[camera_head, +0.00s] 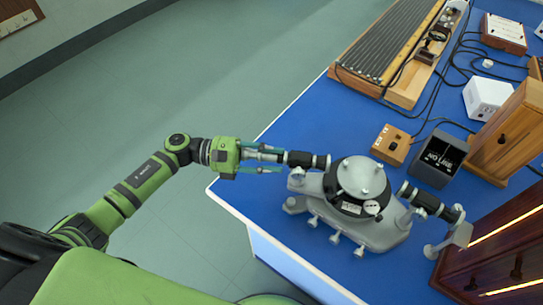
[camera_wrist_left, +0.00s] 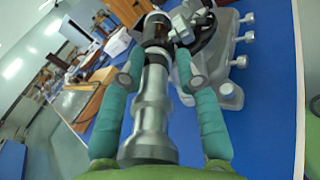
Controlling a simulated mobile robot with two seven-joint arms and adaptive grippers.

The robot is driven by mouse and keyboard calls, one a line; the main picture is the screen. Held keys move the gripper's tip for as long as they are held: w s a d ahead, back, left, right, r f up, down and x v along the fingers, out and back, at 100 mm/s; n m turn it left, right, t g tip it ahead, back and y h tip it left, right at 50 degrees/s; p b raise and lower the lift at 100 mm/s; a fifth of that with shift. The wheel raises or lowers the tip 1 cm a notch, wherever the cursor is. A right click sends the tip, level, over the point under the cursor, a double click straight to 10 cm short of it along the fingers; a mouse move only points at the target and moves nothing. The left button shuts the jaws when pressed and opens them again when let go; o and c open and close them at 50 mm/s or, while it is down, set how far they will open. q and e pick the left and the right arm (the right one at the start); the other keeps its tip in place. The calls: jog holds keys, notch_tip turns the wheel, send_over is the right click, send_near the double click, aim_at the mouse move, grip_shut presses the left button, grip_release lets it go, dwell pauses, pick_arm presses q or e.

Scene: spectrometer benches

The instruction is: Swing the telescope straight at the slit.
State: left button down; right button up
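The spectrometer (camera_head: 350,205), a grey cast base with a round table and black disc, stands near the blue bench's left edge. Its telescope (camera_head: 302,159), a silver tube with black sections, points out to the left. A second dark tube (camera_head: 425,199), apparently the collimator, runs out on the right side; the slit itself is too small to make out. My left gripper (camera_head: 279,161) is open around the telescope's outer end. In the left wrist view the telescope tube (camera_wrist_left: 152,110) lies between the teal fingers, with gaps on both sides. My right gripper is out of view.
Lamp housings with glowing strips (camera_head: 510,230) stand at the right. A black display box (camera_head: 438,158), a small wooden box (camera_head: 391,145), a white box (camera_head: 486,96) and cables lie behind the spectrometer. Open floor (camera_head: 200,80) lies left of the bench.

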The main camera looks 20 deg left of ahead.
pick_arm(q)
jog(key=c, duration=1.1)
grip_release()
jog(key=shift+r, duration=0.1)
jog(key=shift+o, duration=0.2)
jog(key=s+a, duration=0.2)
jog(key=a, duration=0.9)
jog(key=shift+a, duration=0.35)
jog(key=shift+s, duration=0.1)
